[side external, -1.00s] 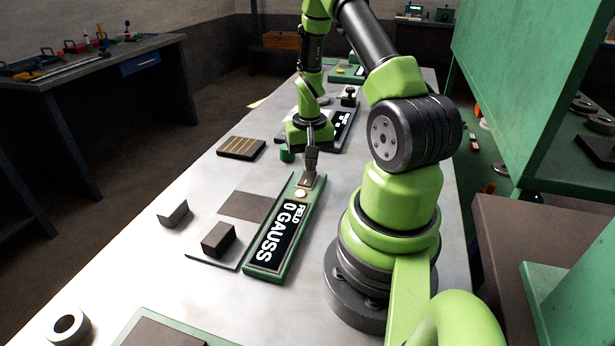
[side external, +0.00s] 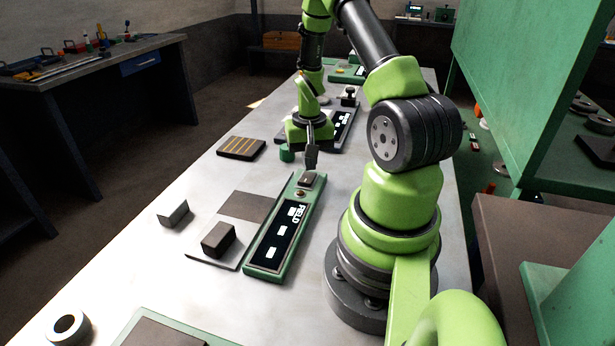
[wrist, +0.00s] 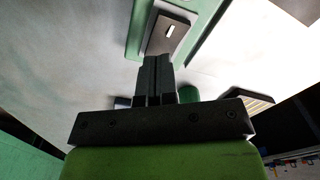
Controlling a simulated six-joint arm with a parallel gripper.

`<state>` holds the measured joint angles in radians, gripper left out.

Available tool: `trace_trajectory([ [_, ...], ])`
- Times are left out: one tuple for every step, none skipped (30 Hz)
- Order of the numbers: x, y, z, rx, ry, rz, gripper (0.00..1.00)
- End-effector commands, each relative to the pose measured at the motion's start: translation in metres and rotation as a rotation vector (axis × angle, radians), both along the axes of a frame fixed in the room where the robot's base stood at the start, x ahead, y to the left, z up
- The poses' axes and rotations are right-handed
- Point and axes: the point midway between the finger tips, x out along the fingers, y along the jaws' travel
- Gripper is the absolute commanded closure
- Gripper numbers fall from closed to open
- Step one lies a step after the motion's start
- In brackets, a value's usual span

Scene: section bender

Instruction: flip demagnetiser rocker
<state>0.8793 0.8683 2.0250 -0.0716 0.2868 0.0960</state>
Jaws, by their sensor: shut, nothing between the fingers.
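The demagnetiser is a long green unit with a black display panel (side external: 279,238) that reads FIELD over several dashes.
A striped dark pad (side external: 241,148) and a green cylinder (side external: 286,153) lie beyond. Bare bench lies between the unit and my base.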

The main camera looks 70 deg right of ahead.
Motion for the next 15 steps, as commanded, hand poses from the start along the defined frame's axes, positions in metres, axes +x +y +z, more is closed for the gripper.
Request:
trace_trajectory([
  [0.000,0.000,0.005,-0.002,-0.001,0.000,1.00],
  [0.000,0.000,0.008,-0.002,-0.001,0.000,1.00],
  [0.000,0.000,0.011,-0.003,-0.001,0.001,1.00],
  [0.000,0.000,0.014,-0.002,-0.001,0.001,1.00],
  [0.000,0.000,0.016,-0.002,-0.001,0.001,1.00],
  [0.000,0.000,0.020,-0.003,-0.001,0.001,1.00],
  [0.000,0.000,0.022,-0.002,-0.001,0.001,1.00],
  [0.000,0.000,0.025,-0.003,-0.001,0.001,1.00],
  [0.000,0.000,0.028,-0.003,-0.001,0.001,1.00],
  [0.000,0.000,0.031,-0.003,-0.001,0.000,1.00],
  [0.000,0.000,0.033,-0.003,-0.001,0.000,1.00],
  [0.000,0.000,0.036,-0.003,-0.001,0.000,1.00],
  [0.000,0.000,0.039,-0.002,-0.002,0.000,1.00],
  [0.000,0.000,0.041,-0.002,-0.002,0.001,1.00],
  [0.000,0.000,0.045,-0.003,-0.001,0.001,1.00],
])
